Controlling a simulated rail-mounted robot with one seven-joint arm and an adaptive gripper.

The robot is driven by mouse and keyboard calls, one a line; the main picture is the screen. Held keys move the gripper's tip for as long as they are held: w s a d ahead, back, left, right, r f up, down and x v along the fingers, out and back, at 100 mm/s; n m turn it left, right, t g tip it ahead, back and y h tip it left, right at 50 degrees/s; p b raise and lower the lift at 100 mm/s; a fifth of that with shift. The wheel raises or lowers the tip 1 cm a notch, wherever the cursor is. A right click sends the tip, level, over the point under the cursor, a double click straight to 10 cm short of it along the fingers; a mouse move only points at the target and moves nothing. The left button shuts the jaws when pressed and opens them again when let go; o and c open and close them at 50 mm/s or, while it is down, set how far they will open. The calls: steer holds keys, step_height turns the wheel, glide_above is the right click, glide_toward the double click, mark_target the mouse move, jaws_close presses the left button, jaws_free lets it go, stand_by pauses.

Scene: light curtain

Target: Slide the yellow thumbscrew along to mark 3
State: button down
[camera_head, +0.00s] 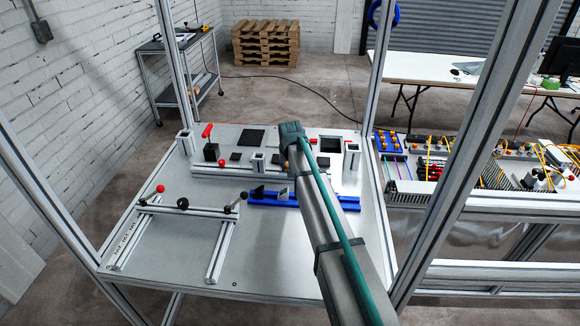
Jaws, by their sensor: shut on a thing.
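My arm reaches in from the bottom right, and its far joint stands over the middle of the fixture table (175,240). My gripper is hidden behind my own arm, so its fingers and anything between them do not show. A small orange-yellow spot (284,164) shows just left of my arm, below the far joint. I cannot tell whether it is the yellow thumbscrew. A blue rail (345,203) lies across the table, partly behind my arm, with upright plates (282,193) on its left part. No mark 3 can be read.
A grey rail frame with a red knob (160,188) and black knobs (183,204) stands front left. A light rail (215,172) with blocks runs behind the blue rail. Metal posts (474,140) enclose the table. A bench with cables (500,160) is at right.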

mark_target(280, 169)
steer(key=shift+w+a, duration=0.15)
steer(key=shift+a, duration=0.65)
steer(key=shift+w+a, duration=0.15)
steer(key=shift+a, duration=0.6)
steer(key=c, duration=0.9)
jaws_free()
steer(key=w+p+v, duration=0.1)
steer(key=v, duration=0.5)
steer(key=p+v, duration=0.1)
steer(key=v, duration=0.5)
steer(key=w+r+p+v, duration=0.1)
steer(key=v, duration=0.5)
steer(key=shift+w+a+r+p, duration=0.1)
steer(key=shift+w+r+p, duration=0.15)
steer(key=shift+p, duration=0.15)
